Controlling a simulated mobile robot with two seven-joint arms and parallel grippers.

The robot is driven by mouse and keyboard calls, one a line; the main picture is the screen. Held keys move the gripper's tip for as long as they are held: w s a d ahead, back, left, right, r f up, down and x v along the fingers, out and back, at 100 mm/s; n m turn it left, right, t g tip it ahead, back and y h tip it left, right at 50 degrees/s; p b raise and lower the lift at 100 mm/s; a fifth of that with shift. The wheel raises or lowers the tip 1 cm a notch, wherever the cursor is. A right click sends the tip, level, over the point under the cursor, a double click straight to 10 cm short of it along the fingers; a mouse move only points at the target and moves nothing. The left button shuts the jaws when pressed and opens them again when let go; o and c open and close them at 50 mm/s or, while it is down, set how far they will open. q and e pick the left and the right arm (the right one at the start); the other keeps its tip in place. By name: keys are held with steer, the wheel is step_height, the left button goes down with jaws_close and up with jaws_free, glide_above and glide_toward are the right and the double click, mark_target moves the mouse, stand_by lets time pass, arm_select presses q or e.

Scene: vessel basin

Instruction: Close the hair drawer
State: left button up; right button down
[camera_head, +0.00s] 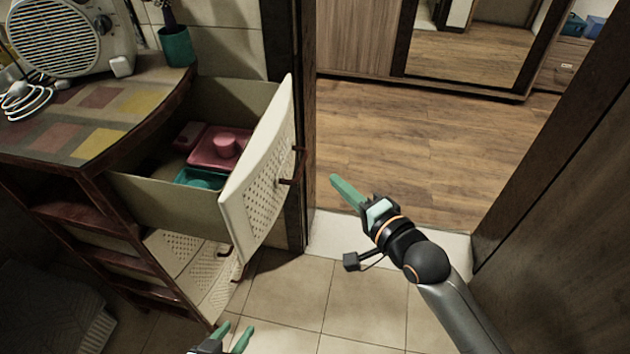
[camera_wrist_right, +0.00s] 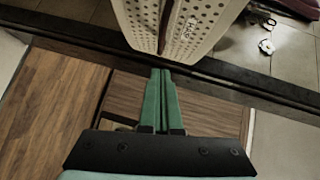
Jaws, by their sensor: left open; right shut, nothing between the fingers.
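The hair drawer stands open at the top of the cabinet in the head view, its pale perforated front (camera_head: 256,185) pulled out to the right. A dark handle (camera_head: 293,166) is on the front's outer face. My right gripper (camera_head: 340,184) is shut and empty, to the right of the front and apart from it. In the right wrist view, the closed green fingers (camera_wrist_right: 161,85) point toward the perforated front (camera_wrist_right: 205,25), which bears small lettering. My left gripper (camera_head: 232,335) is open and empty at the bottom edge, below the drawer, only partly in view.
Pink containers (camera_head: 215,150) and a teal one (camera_head: 200,178) lie in the drawer. A lower perforated drawer front (camera_head: 205,275) is beneath. A fan heater (camera_head: 65,35) and teal cup (camera_head: 176,47) stand on the tiled cabinet top (camera_head: 65,138). A dark door frame (camera_head: 309,120) stands just behind the drawer front.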

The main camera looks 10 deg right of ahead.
arm_select(q)
steer(key=shift+s+a+f+b, duration=0.2)
steer(key=shift+f+b, duration=0.15)
steer(key=shift+f, duration=0.15)
arm_select(e)
steer(key=w+a, duration=0.2)
steer(key=a, duration=0.1)
steer(key=w+a+f, duration=0.1)
steer(key=shift+a+f, duration=0.1)
steer(key=shift+a, duration=0.3)
arm_select(q)
steer(key=shift+r, duration=0.1)
arm_select(e)
steer(key=shift+w+a, duration=0.1)
